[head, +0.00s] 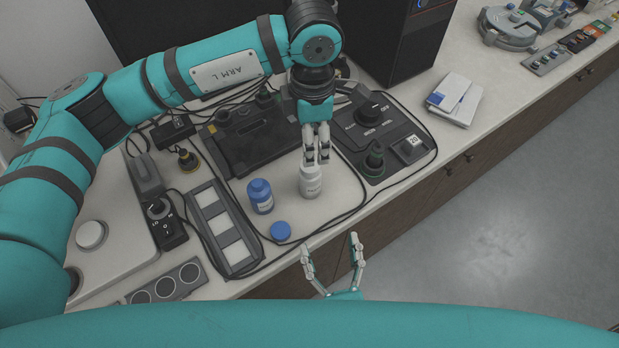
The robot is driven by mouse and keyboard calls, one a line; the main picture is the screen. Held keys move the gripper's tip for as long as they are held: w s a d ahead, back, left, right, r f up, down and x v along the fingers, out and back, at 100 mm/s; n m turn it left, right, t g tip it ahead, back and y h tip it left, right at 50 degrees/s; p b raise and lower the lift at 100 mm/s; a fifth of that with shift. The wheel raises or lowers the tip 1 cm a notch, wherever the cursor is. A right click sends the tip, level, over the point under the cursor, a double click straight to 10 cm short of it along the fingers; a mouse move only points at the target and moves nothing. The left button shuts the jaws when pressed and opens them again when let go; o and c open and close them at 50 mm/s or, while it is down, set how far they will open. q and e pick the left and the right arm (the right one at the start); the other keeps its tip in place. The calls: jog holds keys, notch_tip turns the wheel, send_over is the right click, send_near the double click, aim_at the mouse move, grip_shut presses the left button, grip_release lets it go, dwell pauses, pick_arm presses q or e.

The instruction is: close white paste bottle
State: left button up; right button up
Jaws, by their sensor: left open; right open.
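The white paste bottle (311,184) stands upright on the bench near its front edge. My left gripper (316,158) points down right at the top of this bottle, with its fingers over the neck. The fingers hide the bottle's top, so I cannot tell whether a cap is on it. A blue bottle (260,197) stands just left of the white one. A round blue cap (281,231) lies on the bench in front of the two bottles. My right gripper (330,247) is open and empty, in front of the bench edge.
A dark control box (376,127) with a knob is right of the white bottle, and a tray with pale squares (223,228) is left of the blue bottle. Black cables loop around the bottles. A white booklet (455,98) lies farther right, with clear bench around it.

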aim_at(312, 183)
jog(key=x, duration=1.8)
jog(key=shift+a+f, duration=0.1)
jog(key=shift+s, duration=0.1)
grip_shut()
